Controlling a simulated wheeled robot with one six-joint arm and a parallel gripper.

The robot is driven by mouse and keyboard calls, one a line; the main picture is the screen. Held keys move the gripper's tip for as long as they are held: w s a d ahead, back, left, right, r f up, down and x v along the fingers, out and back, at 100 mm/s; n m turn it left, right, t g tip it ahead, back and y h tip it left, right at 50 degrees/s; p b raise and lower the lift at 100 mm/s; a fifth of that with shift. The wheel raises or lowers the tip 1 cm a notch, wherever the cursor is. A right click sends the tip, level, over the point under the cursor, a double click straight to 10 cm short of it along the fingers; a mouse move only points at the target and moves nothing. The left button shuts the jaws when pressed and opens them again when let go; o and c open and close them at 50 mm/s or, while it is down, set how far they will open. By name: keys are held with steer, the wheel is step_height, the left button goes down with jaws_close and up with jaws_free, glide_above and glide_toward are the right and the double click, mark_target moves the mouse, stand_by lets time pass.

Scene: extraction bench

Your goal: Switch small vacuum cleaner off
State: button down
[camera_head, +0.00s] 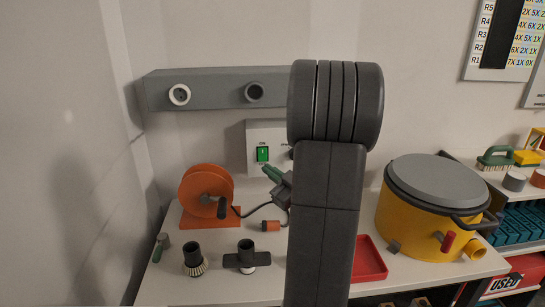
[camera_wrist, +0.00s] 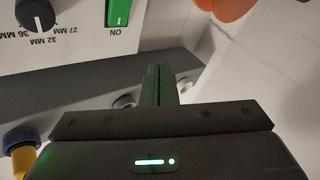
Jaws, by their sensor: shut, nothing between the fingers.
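A pale control panel (camera_head: 254,132) on the back wall carries a green rocker switch (camera_head: 262,154) and a dark knob partly hidden by my arm. In the wrist view, which looks tilted over, the green switch (camera_wrist: 118,12) has the word ON beside it, and the knob (camera_wrist: 36,14) has millimetre marks. I cannot tell which way the rocker is pressed. My gripper (camera_head: 268,170) is shut and empty, its green fingertips (camera_wrist: 158,70) just below the switch in the head view. Contact with the switch cannot be told.
An orange reel (camera_head: 205,190) stands left of my gripper. A yellow drum with a grey lid (camera_head: 430,180) stands right. Dark fittings (camera_head: 246,258) and a red tray (camera_head: 369,262) are on the bench. A grey rail (camera_head: 210,88) runs above the panel.

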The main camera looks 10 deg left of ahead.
mark_target(259, 152)
steer(key=shift+w+a+f+n+g+y, duration=0.15)
steer(key=shift+a+n+g+y, duration=0.15)
steer(key=shift+n+y, duration=0.25)
steer(key=w+a+f, duration=0.1)
steer(key=w+a, duration=0.1)
steer(key=w, duration=0.6)
steer(key=shift+w+a+f, duration=0.15)
steer(key=shift+a, duration=0.05)
steer(key=shift+w, duration=0.1)
stand_by(1.8)
steer(key=shift+w+f, duration=0.1)
steer(key=shift+w, duration=0.15)
steer(key=shift+w+r+b, duration=0.3)
steer(key=shift+b, duration=0.05)
stand_by(1.4)
